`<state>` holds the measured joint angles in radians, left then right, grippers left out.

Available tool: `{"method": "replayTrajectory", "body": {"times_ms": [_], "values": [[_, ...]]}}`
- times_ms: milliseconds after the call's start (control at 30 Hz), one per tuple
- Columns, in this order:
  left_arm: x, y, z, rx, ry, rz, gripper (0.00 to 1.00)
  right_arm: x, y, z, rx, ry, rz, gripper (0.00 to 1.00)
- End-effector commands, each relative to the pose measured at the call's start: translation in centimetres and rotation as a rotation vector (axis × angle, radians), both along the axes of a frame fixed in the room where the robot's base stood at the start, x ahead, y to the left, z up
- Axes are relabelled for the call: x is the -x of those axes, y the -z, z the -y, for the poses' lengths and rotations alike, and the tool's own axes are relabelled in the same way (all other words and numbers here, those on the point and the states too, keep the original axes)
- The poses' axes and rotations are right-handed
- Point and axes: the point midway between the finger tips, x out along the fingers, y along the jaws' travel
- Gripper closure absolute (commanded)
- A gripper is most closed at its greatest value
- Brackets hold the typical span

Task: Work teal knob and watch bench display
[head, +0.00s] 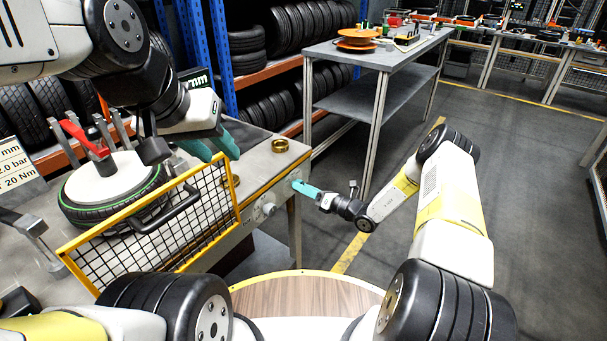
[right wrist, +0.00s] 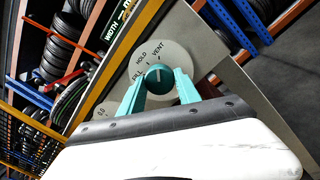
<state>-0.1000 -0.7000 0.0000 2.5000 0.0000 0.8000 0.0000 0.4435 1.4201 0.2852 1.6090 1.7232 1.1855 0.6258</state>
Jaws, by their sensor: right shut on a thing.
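The teal knob (right wrist: 158,75) sits on a round grey dial plate marked FILL, HOLD and VENT in the right wrist view. My right gripper (right wrist: 160,88) is shut on it, one teal finger on each side. In the head view my right gripper (head: 305,189) meets the bench's end panel, and the knob is hidden there. The bench display (head: 198,80) is mostly hidden behind my left arm; a dark panel with green lettering (right wrist: 117,22) reads WIDTH in the right wrist view. My left gripper (head: 217,146) is open and empty above the yellow-framed mesh guard.
A tyre (head: 110,190) lies on the bench behind the mesh guard (head: 160,222). A brass ring (head: 280,146) sits on the bench corner. A white sign (head: 16,165) shows bar and Nm values. A grey table (head: 375,50) stands behind; floor at right is clear.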

Motion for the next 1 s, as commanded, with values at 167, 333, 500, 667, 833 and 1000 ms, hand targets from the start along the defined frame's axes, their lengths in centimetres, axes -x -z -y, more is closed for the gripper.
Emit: {"method": "replayTrajectory", "body": {"times_ms": [167, 333, 500, 667, 833, 1000], "values": [[0.0, 0.0, 0.0, 0.0, 0.0, 0.0, 0.64, 0.0, 0.0, 0.1, 0.0, 0.002, -0.001, 0.53], [0.0, 0.0, 0.0, 0.0, 0.0, 0.0, 0.64, 0.0, 0.0, 0.1, 0.0, 0.002, -0.001, 0.39], [0.0, 0.0, 0.0, 0.0, 0.0, 0.0, 0.64, 0.0, 0.0, 0.0, 0.0, 0.001, 0.0, 0.39], [0.0, 0.0, 0.0, 0.0, 0.0, 0.0, 0.64, 0.5, 0.1, 0.9, 0.0, 0.003, -0.001, 0.39], [0.0, 0.0, 0.0, 0.0, 0.0, 0.0, 0.64, 2.0, 0.2, 3.4, 0.0, 0.005, -0.002, 0.39], [0.0, 0.0, 0.0, 0.0, 0.0, 0.0, 0.64, 3.5, 0.3, 5.5, 0.0, 0.003, -0.001, 0.39]]}}
